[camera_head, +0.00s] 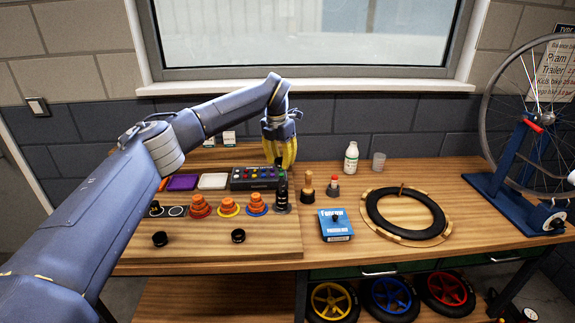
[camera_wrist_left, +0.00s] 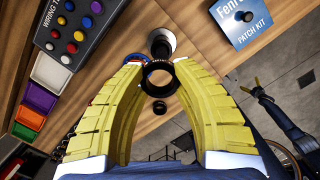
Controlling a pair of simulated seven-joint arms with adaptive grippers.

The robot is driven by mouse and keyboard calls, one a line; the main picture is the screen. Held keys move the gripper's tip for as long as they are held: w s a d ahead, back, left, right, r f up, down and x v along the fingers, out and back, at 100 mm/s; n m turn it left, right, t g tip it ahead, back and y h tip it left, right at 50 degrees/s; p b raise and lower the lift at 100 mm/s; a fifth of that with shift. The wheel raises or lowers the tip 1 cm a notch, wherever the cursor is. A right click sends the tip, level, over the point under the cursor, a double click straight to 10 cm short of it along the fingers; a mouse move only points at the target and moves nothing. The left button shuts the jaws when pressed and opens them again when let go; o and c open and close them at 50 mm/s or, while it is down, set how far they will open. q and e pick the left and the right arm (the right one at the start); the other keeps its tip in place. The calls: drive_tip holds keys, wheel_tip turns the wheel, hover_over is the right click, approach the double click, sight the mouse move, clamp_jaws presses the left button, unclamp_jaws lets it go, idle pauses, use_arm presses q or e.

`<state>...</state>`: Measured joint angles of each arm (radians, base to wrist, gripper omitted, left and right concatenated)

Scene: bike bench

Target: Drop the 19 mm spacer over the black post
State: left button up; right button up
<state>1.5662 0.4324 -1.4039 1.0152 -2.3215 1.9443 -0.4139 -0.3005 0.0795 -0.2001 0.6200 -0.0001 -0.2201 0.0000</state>
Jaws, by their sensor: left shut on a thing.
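My left gripper (camera_head: 281,160) points down above the black post (camera_head: 281,190), which stands on a grey base at the right end of the row of posts. In the left wrist view its yellow fingers are shut on a black ring, the 19 mm spacer (camera_wrist_left: 160,88), held between the fingertips with its hole showing. The post (camera_wrist_left: 161,46) appears just beyond the ring there, not inside its hole. The spacer's height above the post is hard to judge. My right gripper (camera_wrist_left: 258,86) shows small at the right of the wrist view, its yellow fingers apart and empty.
Posts with orange stacks (camera_head: 228,206) stand left of the black post. Two loose black rings (camera_head: 160,239) (camera_head: 238,236) lie in front. The wiring tester (camera_head: 255,178) is behind, a wooden peg (camera_head: 307,187) close on the right, and a blue patch kit (camera_head: 335,225) further right.

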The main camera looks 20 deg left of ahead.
sight(281, 187)
use_arm(q)
drive_tip(key=shift+f, duration=0.2)
drive_tip(key=shift+d+f, duration=0.1)
drive_tip(key=shift+f, duration=4.85)
drive_tip(key=shift+f, duration=0.15)
drive_tip(key=o, duration=1.1)
drive_tip(key=r, duration=0.4)
drive_tip(key=s+r, duration=0.1)
drive_tip(key=r, duration=0.7)
drive_tip(key=shift+s+a, duration=0.2)
drive_tip(key=shift+a, duration=0.1)
